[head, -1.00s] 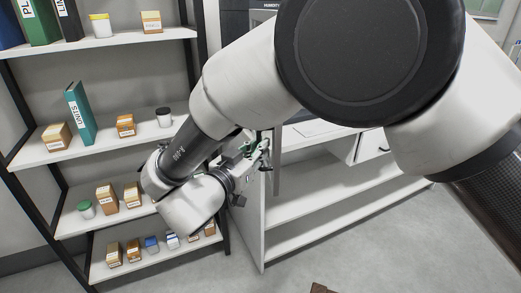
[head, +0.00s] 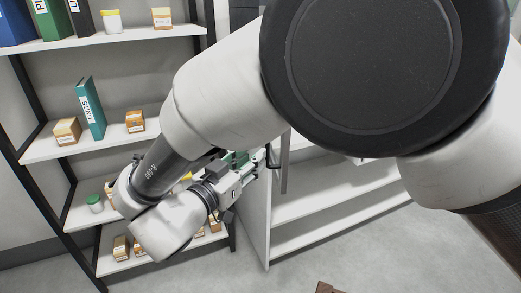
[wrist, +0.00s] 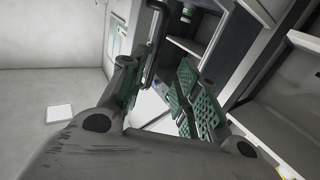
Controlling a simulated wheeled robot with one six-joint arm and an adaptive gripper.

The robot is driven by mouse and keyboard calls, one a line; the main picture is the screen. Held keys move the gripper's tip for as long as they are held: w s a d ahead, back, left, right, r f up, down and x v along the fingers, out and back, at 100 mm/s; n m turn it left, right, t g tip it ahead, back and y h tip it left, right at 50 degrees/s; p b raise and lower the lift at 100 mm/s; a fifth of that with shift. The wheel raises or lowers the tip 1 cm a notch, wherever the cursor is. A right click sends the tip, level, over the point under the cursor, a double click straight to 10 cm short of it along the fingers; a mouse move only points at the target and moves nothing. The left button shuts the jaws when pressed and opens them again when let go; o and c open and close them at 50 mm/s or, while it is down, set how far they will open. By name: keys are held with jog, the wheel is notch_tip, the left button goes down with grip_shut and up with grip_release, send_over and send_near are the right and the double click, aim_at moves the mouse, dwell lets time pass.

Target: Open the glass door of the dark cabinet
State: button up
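My gripper (head: 262,165) is at the dark cabinet's front, partly hidden by my arm in the head view. In the wrist view (wrist: 160,95) its fingers are spread, with green pads showing on the right. A black bar handle (wrist: 153,50) runs between them, close to the left finger; I see no clear grip on it. The handle also shows in the head view (head: 268,157). The glass door (wrist: 119,38) appears to stand out from the dark cabinet (wrist: 235,50), its grey edge (head: 284,170) seen nearly edge-on. A green-capped bottle (wrist: 187,12) shows on a shelf inside.
A shelf rack (head: 160,35) with binders, small boxes and jars stands close at the left. A white open-shelved unit (head: 330,190) stands below and right of my gripper.

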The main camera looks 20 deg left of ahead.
jog(key=s, duration=0.5)
jog(key=shift+s+a, duration=0.3)
jog(key=shift+a, duration=0.1)
